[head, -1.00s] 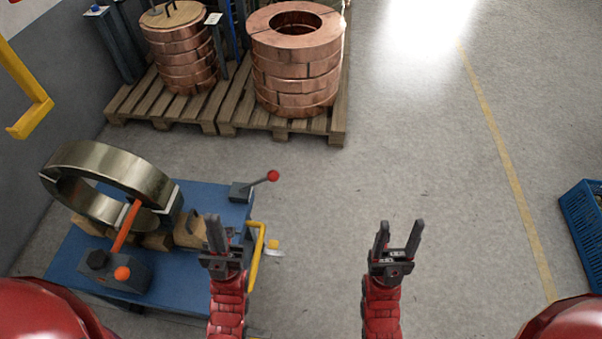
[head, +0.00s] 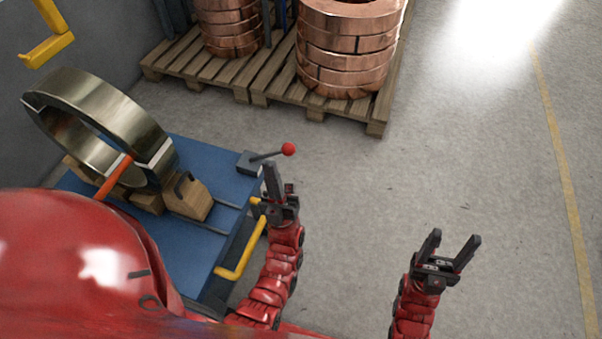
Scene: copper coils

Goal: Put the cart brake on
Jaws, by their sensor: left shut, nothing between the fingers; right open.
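The blue cart (head: 200,246) stands at left with a metal ring coil on it. A lever with a red ball knob (head: 288,150) rises from a dark block at the cart's far right corner and tilts right. Whether this lever is the brake, I cannot tell. My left gripper (head: 271,172) is shut and empty, just in front of the lever, fingers pointing up, apart from the knob as far as I can see. My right gripper (head: 455,243) is open and empty over the floor at right.
The metal ring (head: 130,112) rests on wooden blocks (head: 190,198) with an orange bar (head: 115,178) by it. A yellow handle (head: 246,252) runs along the cart's right side. Copper coils (head: 347,50) stand on pallets (head: 376,112) behind. The floor at right is clear.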

